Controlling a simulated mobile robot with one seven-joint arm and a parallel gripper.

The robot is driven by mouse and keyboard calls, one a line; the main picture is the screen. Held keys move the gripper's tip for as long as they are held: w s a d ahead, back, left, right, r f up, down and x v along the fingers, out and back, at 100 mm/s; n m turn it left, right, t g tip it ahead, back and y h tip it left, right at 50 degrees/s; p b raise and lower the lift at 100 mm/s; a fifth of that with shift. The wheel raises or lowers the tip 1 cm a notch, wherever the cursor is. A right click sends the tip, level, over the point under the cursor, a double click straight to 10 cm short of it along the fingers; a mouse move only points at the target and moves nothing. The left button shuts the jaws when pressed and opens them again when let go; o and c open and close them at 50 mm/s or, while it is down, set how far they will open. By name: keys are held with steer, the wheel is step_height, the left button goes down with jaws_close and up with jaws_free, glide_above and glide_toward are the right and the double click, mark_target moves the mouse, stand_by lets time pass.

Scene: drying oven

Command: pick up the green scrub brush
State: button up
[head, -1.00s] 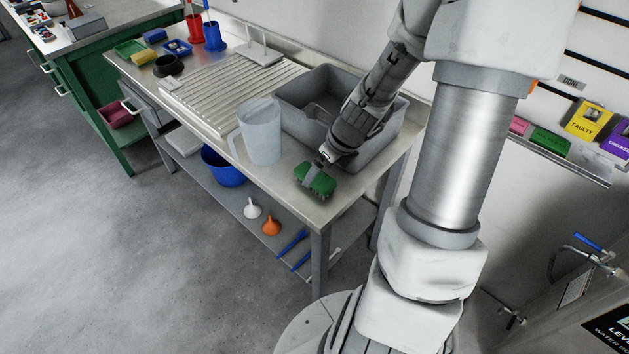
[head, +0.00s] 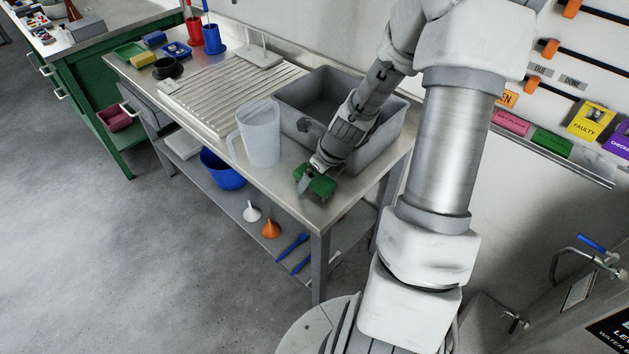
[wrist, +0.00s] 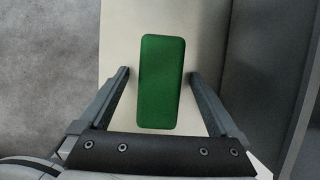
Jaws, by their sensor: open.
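The green scrub brush (head: 318,186) lies on the steel bench (head: 290,212) near its right front corner, in front of the grey basin. In the wrist view the brush (wrist: 161,82) is a green rounded block, seen from above, lengthwise between the fingers. My gripper (wrist: 158,75) is open, with one finger on each side of the brush and a visible gap on both sides. In the head view my gripper (head: 313,180) is over the brush and hides part of it.
The grey basin (head: 292,107) stands just behind the brush. A clear jug (head: 259,135) stands to the left of my gripper. The bench's front edge is close by.

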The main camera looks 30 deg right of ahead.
steer(key=shift+f, duration=0.25)
stand_by(0.3)
steer(key=c, duration=1.5)
steer(key=shift+r, duration=0.15)
step_height(320, 180, up, 10)
steer(key=p, duration=0.2)
steer(key=shift+r+p, duration=0.15)
steer(key=shift+p, duration=0.2)
